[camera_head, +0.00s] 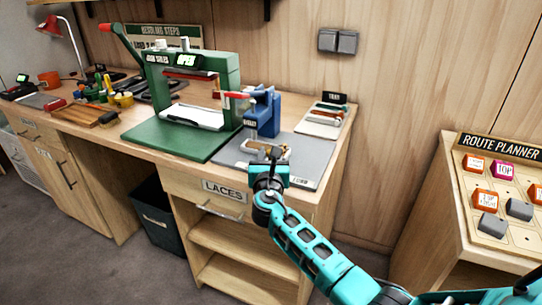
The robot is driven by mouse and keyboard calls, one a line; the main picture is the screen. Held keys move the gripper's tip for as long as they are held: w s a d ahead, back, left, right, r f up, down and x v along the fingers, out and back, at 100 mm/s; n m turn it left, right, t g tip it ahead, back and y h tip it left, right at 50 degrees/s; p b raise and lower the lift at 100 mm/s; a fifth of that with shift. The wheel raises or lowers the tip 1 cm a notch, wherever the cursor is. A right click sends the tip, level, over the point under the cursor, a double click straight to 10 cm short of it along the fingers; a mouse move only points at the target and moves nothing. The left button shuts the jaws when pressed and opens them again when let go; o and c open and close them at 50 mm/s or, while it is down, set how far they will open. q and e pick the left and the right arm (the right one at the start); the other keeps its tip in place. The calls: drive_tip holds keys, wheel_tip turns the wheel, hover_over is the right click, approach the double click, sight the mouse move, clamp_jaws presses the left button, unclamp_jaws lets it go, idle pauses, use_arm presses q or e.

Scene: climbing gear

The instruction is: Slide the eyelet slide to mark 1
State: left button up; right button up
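A blue eyelet press (263,112) with a red-tipped lever stands on a grey mat (313,157) at the right end of the workbench. A small tan and light piece (251,147) lies low in front of the press. It may be the eyelet slide, but its marks are too small to read. My teal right arm reaches in from the bottom right. Its gripper (274,158) is at the front of the mat, just in front of this piece and partly covering it. I cannot tell whether they touch or how far the fingers are apart. My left gripper is not in view.
A green press (226,88) with an OPEN display stands left of the blue press on a green mat (165,138). A tray (322,118) lies behind right. A LACES drawer (208,190) is below the bench edge. A route planner board (490,158) stands at far right.

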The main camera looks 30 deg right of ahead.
drive_tip(key=p+v, duration=0.1)
drive_tip(key=v, duration=1.2)
drive_tip(key=s+a+f+m+g+y, duration=0.2)
drive_tip(key=s+f+m+g+y, duration=0.3)
drive_tip(key=s+f+m, duration=0.55)
drive_tip(key=s+a+f+m+y, duration=0.1)
drive_tip(key=s+f+m+y, duration=0.1)
drive_tip(key=s+m, duration=0.3)
drive_tip(key=s+a+f+m+y, duration=0.2)
drive_tip(key=s+f+m, duration=0.3)
drive_tip(key=m, duration=0.7)
drive_tip(key=shift+s+y, duration=0.3)
drive_tip(key=shift+y, duration=0.3)
